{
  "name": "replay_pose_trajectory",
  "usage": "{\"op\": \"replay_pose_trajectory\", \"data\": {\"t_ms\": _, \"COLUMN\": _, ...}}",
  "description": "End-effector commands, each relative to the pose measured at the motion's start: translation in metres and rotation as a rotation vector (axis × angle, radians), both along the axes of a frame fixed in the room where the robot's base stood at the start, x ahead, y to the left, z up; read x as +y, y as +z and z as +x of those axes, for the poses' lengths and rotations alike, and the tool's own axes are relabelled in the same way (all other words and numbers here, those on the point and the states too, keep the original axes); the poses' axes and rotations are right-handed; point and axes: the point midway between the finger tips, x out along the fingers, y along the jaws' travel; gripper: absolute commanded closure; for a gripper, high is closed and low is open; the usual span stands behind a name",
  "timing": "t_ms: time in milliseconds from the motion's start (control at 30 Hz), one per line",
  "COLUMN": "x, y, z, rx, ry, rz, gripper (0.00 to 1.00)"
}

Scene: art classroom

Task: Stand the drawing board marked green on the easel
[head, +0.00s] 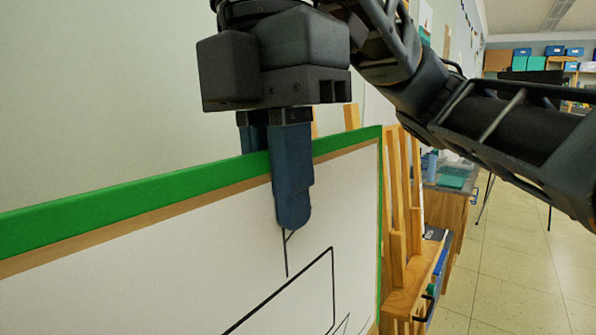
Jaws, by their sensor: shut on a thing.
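The drawing board (200,265) has a green top edge and a white sheet with black drawn lines. It stands upright close in front of me, and its left and lower parts run out of the head view. My gripper (272,170) points down and is shut on the board's green top edge, with one finger in front and the other behind it. A wooden easel (397,220) shows behind the board's right edge. The board hides most of it, and I cannot tell whether the board touches it.
Boxes sit on shelves at the far back right. The tiled floor (510,260) on the right is open. A plain wall is behind the board.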

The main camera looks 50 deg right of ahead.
Motion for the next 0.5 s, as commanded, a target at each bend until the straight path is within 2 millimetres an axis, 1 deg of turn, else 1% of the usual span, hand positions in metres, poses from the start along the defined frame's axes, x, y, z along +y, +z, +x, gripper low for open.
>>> {"op": "replay_pose_trajectory", "data": {"t_ms": 100, "x": 0.000, "y": -0.008, "z": 0.007, "rx": 0.000, "ry": -0.001, "rz": 0.000, "gripper": 1.00}}
{"op": "replay_pose_trajectory", "data": {"t_ms": 500, "x": 0.000, "y": -0.021, "z": 0.031, "rx": -0.001, "ry": -0.002, "rz": -0.001, "gripper": 1.00}}
